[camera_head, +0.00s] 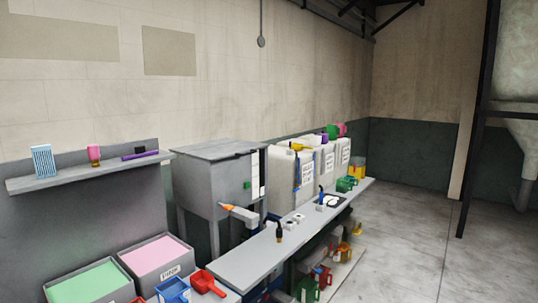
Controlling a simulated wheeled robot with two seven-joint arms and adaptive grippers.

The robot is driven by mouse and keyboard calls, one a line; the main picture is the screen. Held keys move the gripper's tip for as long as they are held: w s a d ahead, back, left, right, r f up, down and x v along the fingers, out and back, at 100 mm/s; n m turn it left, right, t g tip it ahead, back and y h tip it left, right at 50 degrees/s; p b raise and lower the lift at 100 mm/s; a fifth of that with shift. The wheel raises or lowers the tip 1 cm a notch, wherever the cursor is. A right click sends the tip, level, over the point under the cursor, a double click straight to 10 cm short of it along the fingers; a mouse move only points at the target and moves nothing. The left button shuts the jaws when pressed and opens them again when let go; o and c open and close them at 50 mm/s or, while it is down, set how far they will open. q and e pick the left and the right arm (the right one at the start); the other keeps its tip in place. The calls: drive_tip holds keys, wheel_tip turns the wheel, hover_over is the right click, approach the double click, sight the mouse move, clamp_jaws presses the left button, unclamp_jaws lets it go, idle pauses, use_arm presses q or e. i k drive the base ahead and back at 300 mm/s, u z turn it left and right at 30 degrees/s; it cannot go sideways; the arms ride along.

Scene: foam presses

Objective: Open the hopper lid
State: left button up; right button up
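A grey metal box on legs, which looks like the hopper (210,186), stands against the wall in the middle of the head view. Its flat grey lid (212,149) lies down on top and looks shut. A green square (247,184) is on its front, near a white panel at the right edge. The inside of the box is hidden. Neither of my grippers is in view, and nothing is seen touching the lid.
A long grey bench (262,252) with small items runs in front of the box. A white and orange tool (240,213) sticks up before it. White labelled containers (293,172) stand to the right. Pink (157,254) and green bins are at front left. The right floor is clear.

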sight(241, 148)
drive_tip(key=z, duration=0.35)
drive_tip(key=i, duration=1.9)
drive_tip(key=z, duration=0.05)
